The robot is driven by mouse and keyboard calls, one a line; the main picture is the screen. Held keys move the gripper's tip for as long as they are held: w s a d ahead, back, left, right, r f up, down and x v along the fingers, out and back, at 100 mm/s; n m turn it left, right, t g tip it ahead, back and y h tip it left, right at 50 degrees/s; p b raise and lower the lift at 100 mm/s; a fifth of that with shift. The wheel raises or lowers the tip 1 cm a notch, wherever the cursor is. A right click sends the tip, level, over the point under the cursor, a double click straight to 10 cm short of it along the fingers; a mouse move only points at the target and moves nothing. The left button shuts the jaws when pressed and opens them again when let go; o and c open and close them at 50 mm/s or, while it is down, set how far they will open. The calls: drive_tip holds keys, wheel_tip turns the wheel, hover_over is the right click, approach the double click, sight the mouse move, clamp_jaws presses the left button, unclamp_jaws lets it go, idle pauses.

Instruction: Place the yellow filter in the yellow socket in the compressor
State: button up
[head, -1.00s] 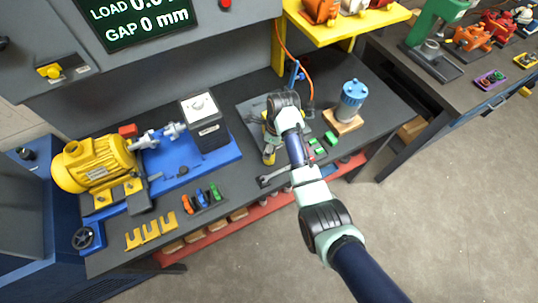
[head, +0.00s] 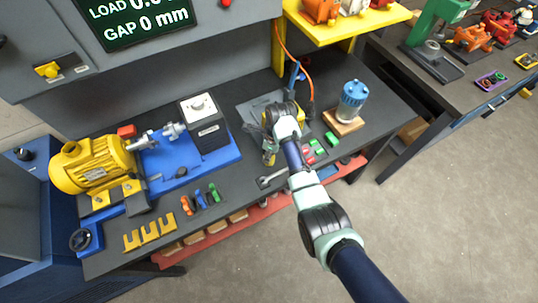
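My gripper (head: 277,122) is over the grey mat (head: 254,103) in the middle of the bench. I see it from above and behind, and my wrist hides its fingers, so I cannot tell whether it is open or shut. Yellow parts (head: 300,113) show on both sides of my wrist; I cannot tell whether they are the yellow filter or part of the compressor. A small grey and yellow-green item (head: 269,156) lies just in front of the wrist. No yellow socket can be made out.
A yellow motor (head: 95,165) and a black box (head: 205,125) stand on a blue base at left. A blue canister (head: 352,98) stands on a wooden block at right. Small green and red blocks (head: 319,150) and a wrench (head: 271,179) lie near my arm.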

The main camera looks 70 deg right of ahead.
wheel_tip(320, 180, up, 20)
drive_tip(key=p, duration=0.7)
